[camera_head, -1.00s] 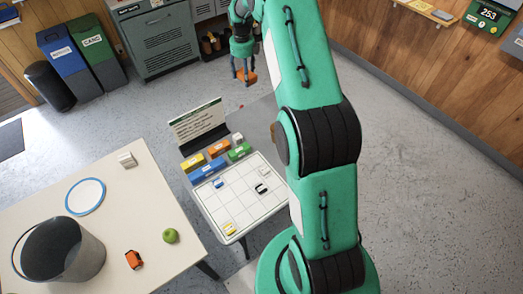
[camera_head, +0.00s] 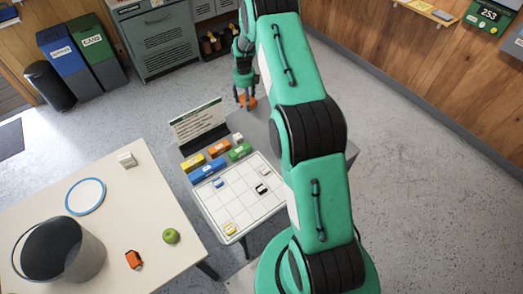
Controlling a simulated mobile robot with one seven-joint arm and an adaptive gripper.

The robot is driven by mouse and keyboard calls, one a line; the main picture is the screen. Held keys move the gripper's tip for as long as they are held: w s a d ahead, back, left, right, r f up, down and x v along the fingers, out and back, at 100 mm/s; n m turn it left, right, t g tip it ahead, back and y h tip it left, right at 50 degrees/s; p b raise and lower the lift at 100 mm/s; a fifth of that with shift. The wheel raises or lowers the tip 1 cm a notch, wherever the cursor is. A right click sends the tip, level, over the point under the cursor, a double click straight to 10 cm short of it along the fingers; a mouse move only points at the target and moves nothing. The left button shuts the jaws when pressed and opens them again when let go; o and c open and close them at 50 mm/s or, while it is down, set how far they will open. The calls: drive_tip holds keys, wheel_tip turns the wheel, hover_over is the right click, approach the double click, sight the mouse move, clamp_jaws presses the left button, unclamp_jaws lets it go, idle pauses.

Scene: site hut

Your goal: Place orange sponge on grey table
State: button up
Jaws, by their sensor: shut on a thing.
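My gripper (camera_head: 244,98) is shut on the orange sponge (camera_head: 250,102), pointing down at the far edge of the grey table (camera_head: 257,131). The sponge shows just below the fingers. I cannot tell whether it touches the table top or hangs above it. Part of the grey table is hidden behind my green arm; a bare grey strip shows left of the arm, behind the white grid board.
The white grid board (camera_head: 237,196) holds several small blocks. Colored boxes (camera_head: 208,170) and an upright sign (camera_head: 198,122) stand behind it. The cream table (camera_head: 110,210) at left bears a bucket (camera_head: 88,257), a plate (camera_head: 86,196), a green apple (camera_head: 171,236) and an orange-black item (camera_head: 133,259).

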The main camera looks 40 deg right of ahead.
hover_over(247, 119)
drive_tip(key=shift+w+f, duration=0.1)
drive_tip(key=shift+f, duration=3.05)
drive_tip(key=shift+f, duration=0.1)
drive_tip(key=shift+f+b, duration=0.35)
drive_tip(key=shift+f, duration=1.4)
drive_tip(key=shift+f, duration=0.2)
drive_tip(key=o, duration=0.9)
drive_tip(key=shift+o, duration=0.2)
drive_tip(key=shift+r, duration=0.1)
wheel_tip(247, 119, up, 12)
drive_tip(key=shift+r+p, duration=0.1)
drive_tip(key=shift+p, duration=0.35)
